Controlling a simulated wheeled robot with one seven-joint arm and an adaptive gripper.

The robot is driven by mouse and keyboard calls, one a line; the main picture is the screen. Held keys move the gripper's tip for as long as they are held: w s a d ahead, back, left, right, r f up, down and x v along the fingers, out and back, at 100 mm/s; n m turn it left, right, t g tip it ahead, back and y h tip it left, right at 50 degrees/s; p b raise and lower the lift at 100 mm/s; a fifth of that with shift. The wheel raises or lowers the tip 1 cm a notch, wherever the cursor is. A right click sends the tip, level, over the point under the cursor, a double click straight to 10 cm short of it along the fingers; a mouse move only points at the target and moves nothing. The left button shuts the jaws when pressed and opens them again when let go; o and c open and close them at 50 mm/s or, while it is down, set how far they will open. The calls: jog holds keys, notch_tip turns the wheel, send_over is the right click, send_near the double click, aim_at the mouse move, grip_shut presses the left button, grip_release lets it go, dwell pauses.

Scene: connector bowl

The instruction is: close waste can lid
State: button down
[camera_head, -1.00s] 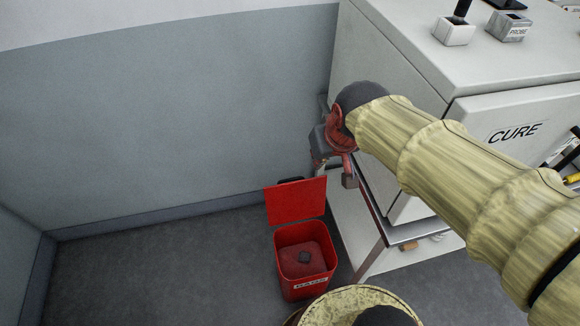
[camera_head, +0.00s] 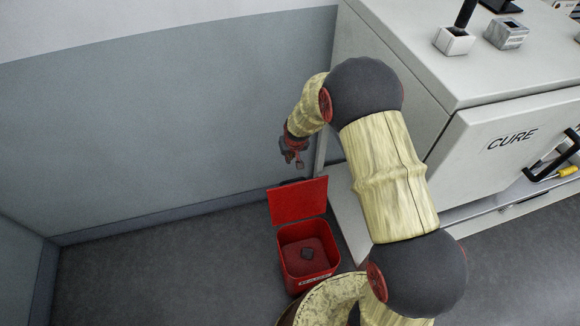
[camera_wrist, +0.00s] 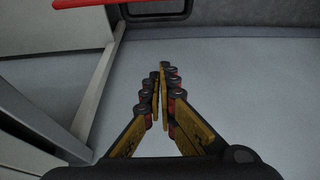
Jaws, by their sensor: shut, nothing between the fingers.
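The red waste can (camera_head: 308,262) stands on the floor with its lid (camera_head: 298,201) raised upright at its back edge.
A white cabinet marked CURE (camera_head: 505,145) stands to the right, close to the can and my arm. A grey wall (camera_head: 160,120) is behind my gripper. The dark floor (camera_head: 150,270) left of the can is clear.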

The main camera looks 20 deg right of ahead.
jog(key=b+x, duration=0.3)
jog(key=x, duration=0.7)
jog(key=s+b, duration=0.1)
jog(key=s, duration=0.3)
jog(key=shift+s, duration=0.15)
jog(key=shift+s, duration=0.1)
